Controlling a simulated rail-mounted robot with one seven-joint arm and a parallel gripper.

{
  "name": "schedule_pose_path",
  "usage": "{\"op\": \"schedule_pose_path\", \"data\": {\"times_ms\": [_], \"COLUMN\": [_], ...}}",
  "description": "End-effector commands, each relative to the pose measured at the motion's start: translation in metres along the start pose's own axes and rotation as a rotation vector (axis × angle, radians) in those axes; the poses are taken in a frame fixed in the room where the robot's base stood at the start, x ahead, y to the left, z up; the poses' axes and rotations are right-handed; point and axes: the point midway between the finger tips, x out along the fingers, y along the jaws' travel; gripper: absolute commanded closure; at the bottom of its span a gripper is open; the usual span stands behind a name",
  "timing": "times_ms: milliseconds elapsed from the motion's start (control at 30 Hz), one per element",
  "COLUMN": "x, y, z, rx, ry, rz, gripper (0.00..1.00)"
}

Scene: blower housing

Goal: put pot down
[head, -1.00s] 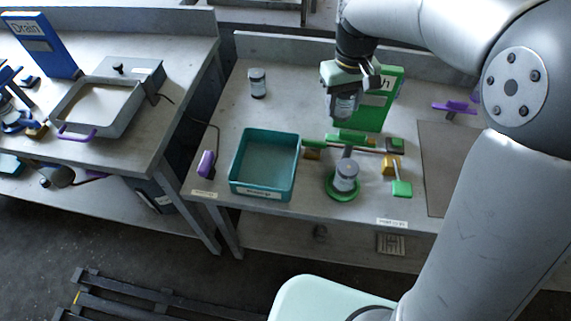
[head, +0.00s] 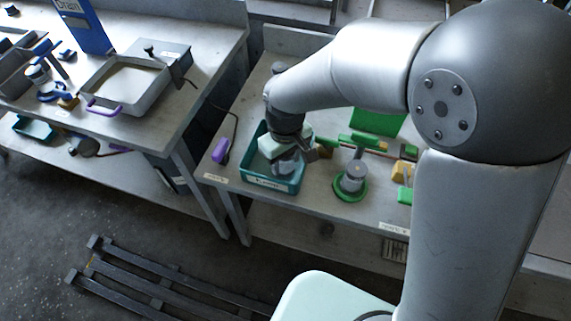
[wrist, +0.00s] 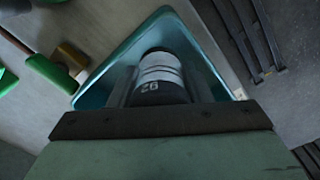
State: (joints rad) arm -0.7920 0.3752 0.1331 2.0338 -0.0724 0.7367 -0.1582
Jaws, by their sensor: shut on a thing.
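My gripper (head: 287,160) is shut on a grey pot (wrist: 160,77) with a pale label and a dark, numbered end. In the head view the gripper and pot are over the teal tray (head: 257,181) at the table's left front. In the wrist view the tray's walls (wrist: 108,82) surround the pot on the visible sides. The pot appears within the tray's outline. I cannot tell whether it touches the tray floor. My gripper and arm hide part of the tray.
A similar grey pot (head: 354,177) stands on a green round base (head: 348,196) right of the tray. Green and yellow fixtures (head: 402,170) lie further right. A purple handle (head: 221,151) stands just left of the tray. The left bench holds a metal basin (head: 128,85).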

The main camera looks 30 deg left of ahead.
Motion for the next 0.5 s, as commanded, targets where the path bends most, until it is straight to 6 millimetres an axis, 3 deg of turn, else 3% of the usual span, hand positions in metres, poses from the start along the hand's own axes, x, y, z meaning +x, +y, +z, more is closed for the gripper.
{"op": "schedule_pose_path", "data": {"times_ms": [200, 500], "x": [0.029, 0.033], "y": [0.000, 0.000], "z": [0.000, 0.000], "rx": [0.000, 0.001], "ry": [-0.003, 0.000], "rz": [-0.001, 0.000], "gripper": [0.86, 0.86]}}
